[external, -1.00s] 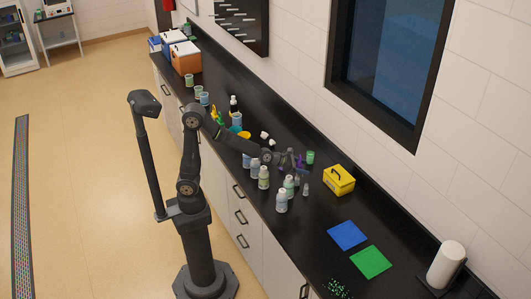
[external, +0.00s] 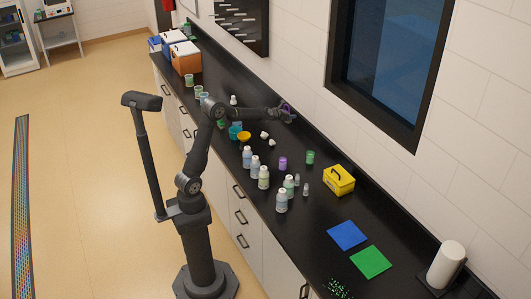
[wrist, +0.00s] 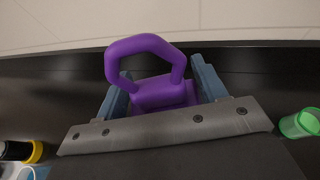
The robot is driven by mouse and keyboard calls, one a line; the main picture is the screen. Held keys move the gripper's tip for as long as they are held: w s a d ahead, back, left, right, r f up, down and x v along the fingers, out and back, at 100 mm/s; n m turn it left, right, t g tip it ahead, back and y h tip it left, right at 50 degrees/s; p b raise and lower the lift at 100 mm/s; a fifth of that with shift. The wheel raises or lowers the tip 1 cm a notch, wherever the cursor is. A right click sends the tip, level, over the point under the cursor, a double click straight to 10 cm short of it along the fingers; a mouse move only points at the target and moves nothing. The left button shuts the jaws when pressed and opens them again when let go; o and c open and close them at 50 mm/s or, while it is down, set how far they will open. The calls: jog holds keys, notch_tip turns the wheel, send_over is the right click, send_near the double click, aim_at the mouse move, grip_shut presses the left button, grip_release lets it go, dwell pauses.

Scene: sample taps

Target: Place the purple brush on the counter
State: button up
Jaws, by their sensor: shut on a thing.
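The purple brush (wrist: 160,93) has a loop-shaped handle and shows between the blue fingers of my gripper (wrist: 163,76) in the wrist view. My gripper is shut on it. In the external view my gripper (external: 286,112) is raised above the back of the black counter (external: 300,222), near the wall, with a bit of purple at its tip. The lower end of the brush is hidden by the gripper body.
Several white-capped bottles (external: 264,177), a purple cup (external: 283,163) and a green cup (external: 310,157) stand on the counter. A yellow box (external: 339,180), a blue mat (external: 347,235) and a green mat (external: 371,262) are farther right. Bare counter lies around the mats.

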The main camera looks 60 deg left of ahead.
jog(key=s+a+n+g+y, duration=0.1)
jog(key=s+a+n+y, duration=0.15)
jog(key=a, duration=1.15)
jog(key=s+a+n+y, duration=0.1)
jog(key=s+a, duration=0.3)
jog(key=a, duration=1.1)
jog(key=s+a+f, duration=0.1)
jog(key=s+a, duration=0.9)
jog(key=a, duration=0.3)
jog(key=s+a+f, duration=0.1)
jog(key=s+a, duration=0.9)
jog(key=a, duration=0.4)
jog(key=s+f+m+h, duration=0.1)
jog(key=f+m+h, duration=0.1)
jog(key=f, duration=0.3)
jog(key=s+a+f+m+t+h, duration=0.1)
jog(key=s+f+m+h, duration=0.1)
jog(key=f, duration=0.3)
jog(key=s+a+f+m+h, duration=0.1)
jog(key=s+f+m+h, duration=0.1)
jog(key=f, duration=0.3)
jog(key=shift+s+m+t+h, duration=0.25)
jog(key=shift+m+t+h, duration=0.1)
jog(key=shift+h, duration=0.2)
